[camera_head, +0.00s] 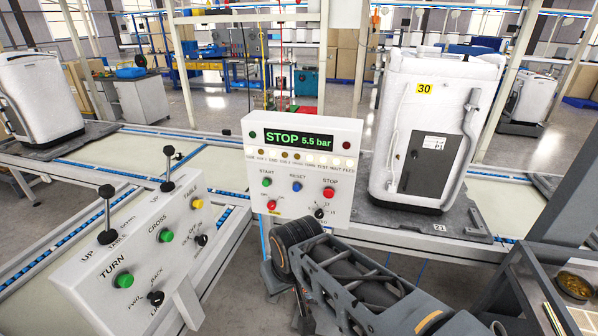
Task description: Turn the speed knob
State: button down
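A white control panel (338,140) stands upright in the middle, with a green display reading STOP 5.5 bar. A small black knob (319,213) with scale marks around it sits at its lower right; I cannot read a speed label there. A white console (110,262) at the lower left also has black knobs, one near BACK (155,298) and one at its right edge (202,239). My dark arm (365,285) reaches in from the lower right, its rounded joint just below the panel. I cannot make out my gripper's fingers.
The panel also has a red mushroom button (271,204), a green START button (267,182), a blue RESET button (297,187) and a red STOP button (329,192). Black-balled levers (106,192) rise from the console. A white wrapped unit (433,130) stands on the conveyor at right.

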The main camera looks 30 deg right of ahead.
aim_at(319, 214)
jog(key=u, duration=3.1)
jog(key=k, duration=0.7)
jog(key=z, duration=2)
